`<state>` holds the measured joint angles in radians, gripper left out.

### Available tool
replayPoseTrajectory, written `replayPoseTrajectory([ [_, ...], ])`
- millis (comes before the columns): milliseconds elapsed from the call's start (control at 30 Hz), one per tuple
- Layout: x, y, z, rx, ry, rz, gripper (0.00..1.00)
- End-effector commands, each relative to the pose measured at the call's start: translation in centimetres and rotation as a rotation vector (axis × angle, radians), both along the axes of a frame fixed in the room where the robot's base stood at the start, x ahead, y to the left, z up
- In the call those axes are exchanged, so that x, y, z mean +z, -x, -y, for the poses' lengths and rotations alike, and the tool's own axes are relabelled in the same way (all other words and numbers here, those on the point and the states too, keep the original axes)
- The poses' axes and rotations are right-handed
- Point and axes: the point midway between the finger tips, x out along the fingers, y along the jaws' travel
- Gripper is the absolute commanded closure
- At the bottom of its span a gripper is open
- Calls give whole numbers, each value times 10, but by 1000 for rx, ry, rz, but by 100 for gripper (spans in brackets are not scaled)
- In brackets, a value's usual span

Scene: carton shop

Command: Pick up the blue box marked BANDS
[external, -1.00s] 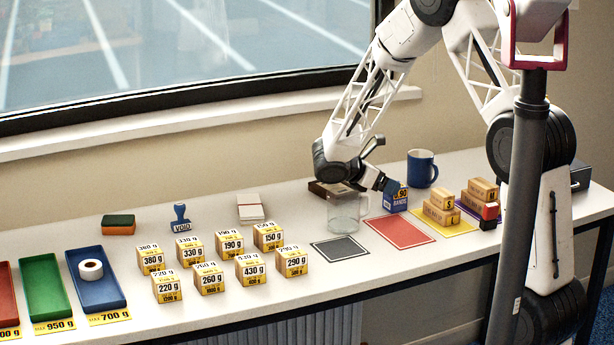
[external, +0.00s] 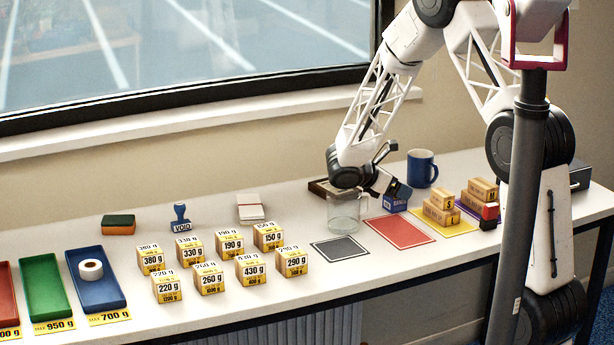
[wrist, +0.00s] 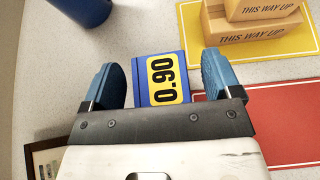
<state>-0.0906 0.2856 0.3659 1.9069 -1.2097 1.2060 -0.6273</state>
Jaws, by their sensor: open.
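The blue box marked BANDS (external: 395,203) stands on the white table, just behind the red mat and in front of the blue mug. The fingers hide part of the box in the external view.
A glass jar (external: 344,212) stands close to the left of the box. The blue mug (external: 422,168) is behind it. Brown cartons (external: 441,213) stand on the yellow mat to the right. The red mat (external: 402,232) is empty.

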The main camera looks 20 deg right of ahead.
Motion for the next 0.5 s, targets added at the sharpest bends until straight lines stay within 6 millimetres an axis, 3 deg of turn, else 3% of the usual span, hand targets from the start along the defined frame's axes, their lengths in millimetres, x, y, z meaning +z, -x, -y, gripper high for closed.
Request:
replayPoseTrajectory([
  [167, 0, 0, 0, 0, 0, 0, 19],
  [500, 0, 0, 0, 0, 0, 0, 71],
])
